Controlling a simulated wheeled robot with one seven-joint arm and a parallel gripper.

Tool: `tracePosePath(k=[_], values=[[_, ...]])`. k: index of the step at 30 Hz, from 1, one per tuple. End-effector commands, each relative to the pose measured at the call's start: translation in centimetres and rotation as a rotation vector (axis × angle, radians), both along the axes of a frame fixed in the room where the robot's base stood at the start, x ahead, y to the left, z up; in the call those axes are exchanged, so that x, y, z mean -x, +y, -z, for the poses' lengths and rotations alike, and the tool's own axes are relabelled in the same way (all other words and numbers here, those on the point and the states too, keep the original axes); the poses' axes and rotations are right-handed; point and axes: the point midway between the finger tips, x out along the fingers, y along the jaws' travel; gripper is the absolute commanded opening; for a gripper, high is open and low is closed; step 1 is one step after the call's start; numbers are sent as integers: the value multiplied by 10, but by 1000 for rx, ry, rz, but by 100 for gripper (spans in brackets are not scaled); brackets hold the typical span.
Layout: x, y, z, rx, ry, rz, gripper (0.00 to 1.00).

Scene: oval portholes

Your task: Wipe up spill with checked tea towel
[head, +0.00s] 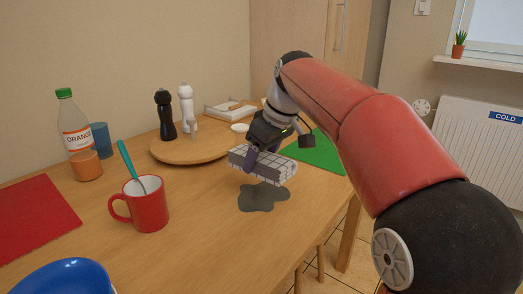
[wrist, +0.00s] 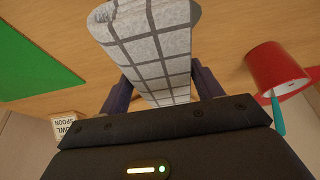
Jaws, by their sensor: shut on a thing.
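The checked tea towel (head: 268,166) is a folded white-grey bundle with dark lines. My gripper (head: 258,158) is shut on it and holds it at the far edge of the spill. In the wrist view the towel (wrist: 155,48) runs up between the two fingers of my gripper (wrist: 150,88). The spill (head: 262,198) is a dark grey, irregular puddle on the wooden table (head: 190,250). The towel covers part of the view of its far side. I cannot tell whether the towel touches the spill or hangs just above it.
A red mug (head: 151,208) with a teal spoon stands left of the spill. Behind are a round wooden board (head: 185,155) with black and white mills, and an orange bottle (head: 75,130). A green mat (head: 318,155) lies to the right. The table's front right edge is near.

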Motion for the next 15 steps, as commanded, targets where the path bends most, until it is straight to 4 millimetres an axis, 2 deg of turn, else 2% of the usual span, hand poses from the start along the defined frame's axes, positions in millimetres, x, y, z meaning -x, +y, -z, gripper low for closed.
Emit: tracePosePath(k=[6,15], values=[[0,0,31,0,1,0,47],[0,0,61,0,0,0,47]])
